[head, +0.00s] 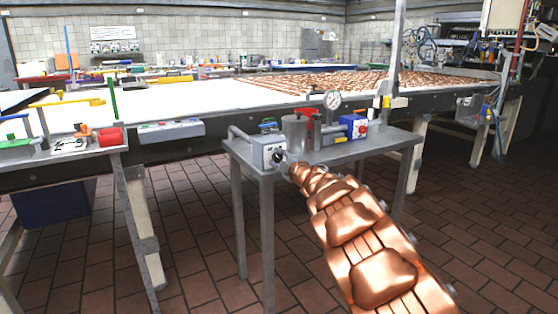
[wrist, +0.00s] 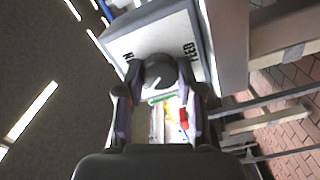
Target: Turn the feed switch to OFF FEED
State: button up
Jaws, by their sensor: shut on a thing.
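The feed switch is a grey box (head: 266,150) at the front left corner of the small metal table. Its black knob (head: 278,157) faces me. In the wrist view the white label plate (wrist: 125,48) shows part of "FEED" at the right and a letter "N" at the left. The round dark knob (wrist: 158,70) stands in front of the plate and carries a light mark. My gripper (wrist: 160,96) is shut on the knob, with a finger on each side. In the head view my gripper (head: 288,170) is small and partly hidden by my copper-coloured arm.
The small metal table (head: 370,146) also bears a grey canister (head: 294,132), a pressure gauge (head: 332,100) and a blue box with a red part (head: 354,127). A long conveyor (head: 220,96) with brown pieces runs behind. Tiled floor is open at the right.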

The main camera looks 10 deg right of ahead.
jog(key=o, duration=1.2)
jog(key=shift+c, duration=0.2)
jog(key=v, duration=1.2)
